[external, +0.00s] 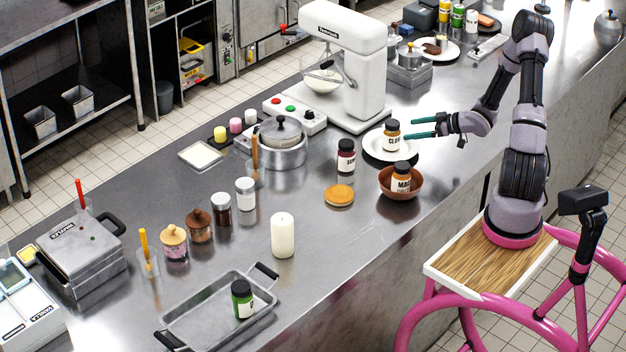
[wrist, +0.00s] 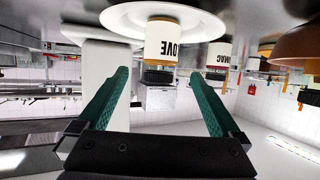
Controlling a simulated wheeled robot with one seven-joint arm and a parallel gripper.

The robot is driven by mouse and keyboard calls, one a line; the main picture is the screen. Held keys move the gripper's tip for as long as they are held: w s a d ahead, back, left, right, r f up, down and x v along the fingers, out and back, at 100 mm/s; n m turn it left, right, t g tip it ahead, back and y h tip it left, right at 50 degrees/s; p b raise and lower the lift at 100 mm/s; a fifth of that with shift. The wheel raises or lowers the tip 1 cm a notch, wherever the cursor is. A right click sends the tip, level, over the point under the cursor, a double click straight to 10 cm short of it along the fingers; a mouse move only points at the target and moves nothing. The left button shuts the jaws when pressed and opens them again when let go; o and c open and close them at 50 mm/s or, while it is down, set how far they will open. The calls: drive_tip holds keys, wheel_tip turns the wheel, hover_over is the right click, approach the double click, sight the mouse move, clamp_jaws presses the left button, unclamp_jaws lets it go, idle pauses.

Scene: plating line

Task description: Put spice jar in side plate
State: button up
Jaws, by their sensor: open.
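A spice jar labelled CLOVE (external: 391,138), with a black lid, stands upright on a white side plate (external: 370,148). In the wrist view, which looks upside down, the jar (wrist: 162,45) sits on the plate (wrist: 116,17) just beyond my fingertips. My gripper (external: 410,129) has its two teal fingers spread and points left at the jar from its right side. In the wrist view the gripper (wrist: 160,75) is open, with one finger to each side of the jar's line and nothing held.
A MACE jar (external: 401,178) stands in a brown bowl (external: 384,184) close in front of the plate. Another dark jar (external: 346,158) stands to the left. A stand mixer (external: 345,60) rises behind. The counter between bowl and candle (external: 283,235) is mostly clear.

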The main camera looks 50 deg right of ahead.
drive_tip(key=shift+s+d+r, duration=0.1)
drive_tip(key=shift+s+r, duration=0.05)
drive_tip(key=shift+r, duration=0.05)
drive_tip(key=shift+r+g, duration=0.3)
drive_tip(key=s+a+r+m+g+h, duration=0.15)
drive_tip(key=r+h, duration=0.25)
drive_tip(key=r, duration=0.6)
drive_tip(key=s+a+r+m+g+h, duration=0.1)
drive_tip(key=a+r+m+g+h, duration=0.2)
drive_tip(key=r, duration=0.7)
drive_tip(key=s+a+r+m+y, duration=0.2)
drive_tip(key=s+a+r, duration=0.4)
drive_tip(key=s+a, duration=0.3)
drive_tip(key=s+a+r+m+y, duration=0.2)
drive_tip(key=s+a+r, duration=0.3)
drive_tip(key=s+a, duration=0.5)
drive_tip(key=s, duration=0.2)
drive_tip(key=shift+s+a+r, duration=0.25)
drive_tip(key=shift+s+r, duration=0.15)
